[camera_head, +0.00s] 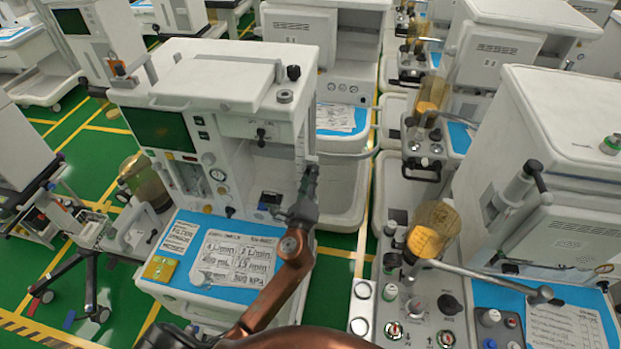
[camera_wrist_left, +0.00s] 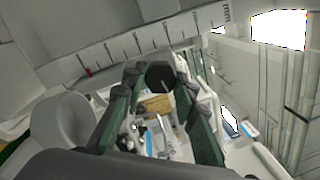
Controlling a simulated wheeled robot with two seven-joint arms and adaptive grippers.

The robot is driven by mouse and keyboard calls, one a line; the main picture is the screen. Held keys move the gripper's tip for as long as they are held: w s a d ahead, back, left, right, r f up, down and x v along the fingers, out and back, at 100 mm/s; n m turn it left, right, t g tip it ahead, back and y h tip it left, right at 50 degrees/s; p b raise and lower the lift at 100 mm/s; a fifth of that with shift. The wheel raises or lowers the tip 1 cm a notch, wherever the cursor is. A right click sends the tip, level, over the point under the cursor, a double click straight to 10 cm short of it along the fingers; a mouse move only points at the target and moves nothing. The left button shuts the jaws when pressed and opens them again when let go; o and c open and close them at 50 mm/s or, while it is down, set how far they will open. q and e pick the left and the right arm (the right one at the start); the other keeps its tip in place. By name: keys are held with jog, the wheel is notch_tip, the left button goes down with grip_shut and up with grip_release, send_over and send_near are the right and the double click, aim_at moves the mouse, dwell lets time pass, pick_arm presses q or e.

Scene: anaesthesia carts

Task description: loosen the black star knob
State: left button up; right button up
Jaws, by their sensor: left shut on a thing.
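The black star knob (camera_wrist_left: 160,76) shows in the left wrist view as a dark, many-sided knob beside a pale graduated scale (camera_wrist_left: 135,47). My left gripper (camera_wrist_left: 157,84) has its green-grey fingers on either side of the knob and is shut on it. In the head view my left gripper (camera_head: 309,178) is at the right side of the near white anaesthesia cart (camera_head: 215,75), at the lower end of the upright scale. There the dark fingers hide the knob or blend with it. My right gripper is not in view.
The cart's blue worktop (camera_head: 190,279) with printed sheets lies below my left arm. Another black knob (camera_head: 293,72) is on the cart's top right. A second cart (camera_head: 570,120) and an amber canister (camera_head: 433,230) stand to the right. Green floor (camera_head: 333,295) shows between them.

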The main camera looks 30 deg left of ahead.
pick_arm(q)
jog(key=shift+r+n+g+y+b, duration=0.15)
jog(key=shift+n+y+b, duration=0.2)
jog(key=shift+n, duration=1.65)
jog(key=shift+f+n+g+y+b, duration=0.15)
jog(key=shift+n+b, duration=0.3)
jog(key=shift+n, duration=1.55)
jog(key=shift+r, duration=0.15)
jog(key=o, duration=1.2)
jog(key=shift+c, duration=0.2)
